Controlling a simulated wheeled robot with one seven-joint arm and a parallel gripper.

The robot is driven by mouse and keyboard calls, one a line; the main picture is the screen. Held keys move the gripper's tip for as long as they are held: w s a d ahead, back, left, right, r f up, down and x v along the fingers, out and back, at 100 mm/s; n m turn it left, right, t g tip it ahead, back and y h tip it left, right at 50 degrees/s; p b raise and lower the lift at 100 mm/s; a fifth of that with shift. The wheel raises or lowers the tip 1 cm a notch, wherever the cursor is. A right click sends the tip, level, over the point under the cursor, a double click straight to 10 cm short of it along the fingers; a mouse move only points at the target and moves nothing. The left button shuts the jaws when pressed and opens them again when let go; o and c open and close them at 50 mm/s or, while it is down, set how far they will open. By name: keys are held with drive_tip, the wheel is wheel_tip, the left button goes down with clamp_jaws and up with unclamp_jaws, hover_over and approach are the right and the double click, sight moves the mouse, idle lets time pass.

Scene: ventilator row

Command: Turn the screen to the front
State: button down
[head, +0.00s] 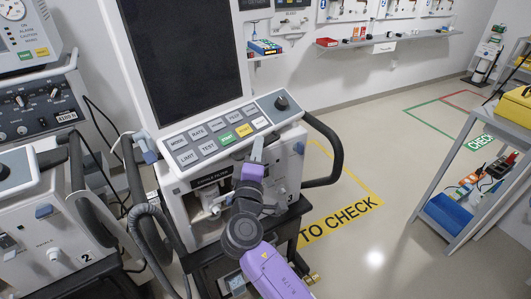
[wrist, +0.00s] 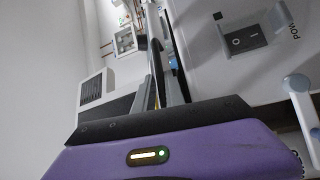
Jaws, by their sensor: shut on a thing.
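The screen (head: 186,55) is a tall dark panel in a white frame on the ventilator marked 3 (head: 291,165). Below it, the same unit has a sloped panel (head: 217,129) with several grey, green and yellow buttons and a black knob. The screen unit sits slightly askew to the body below. My gripper (head: 258,147) comes up from below, its grey fingers at the lower front edge of the button panel. It is shut on that edge; the exact contact is hard to see. In the wrist view the fingers (wrist: 168,75) run up beside a white body with a power switch (wrist: 247,40).
Ventilator 2 (head: 70,220) stands close on the left, with hoses (head: 150,225) between the machines. A black handle (head: 325,150) sticks out at the right. Floor marked "TO CHECK" (head: 340,222) is clear. A grey shelf cart (head: 450,215) stands far right.

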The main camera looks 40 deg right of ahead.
drive_tip(key=shift+w+a+f+m+g+h+b, duration=0.15)
drive_tip(key=shift+a+m+g+h+b, duration=0.25)
drive_tip(key=shift+a+g, duration=0.2)
drive_tip(key=shift+w+a+f+m+g+h+b, duration=0.15)
drive_tip(key=shift+a+m+g+h+b, duration=0.1)
drive_tip(key=shift+a+g+b, duration=0.3)
drive_tip(key=shift+w+a+f+m+g+h+b, duration=0.15)
drive_tip(key=shift+a+m+g+h+b, duration=0.25)
drive_tip(key=shift+a, duration=0.25)
drive_tip(key=shift+s, duration=0.1)
drive_tip(key=c, duration=1.5)
unclamp_jaws()
drive_tip(key=shift+r, duration=0.2)
drive_tip(key=v, duration=0.7)
drive_tip(key=shift+s+a+b, duration=0.15)
drive_tip(key=shift+a+b, duration=0.15)
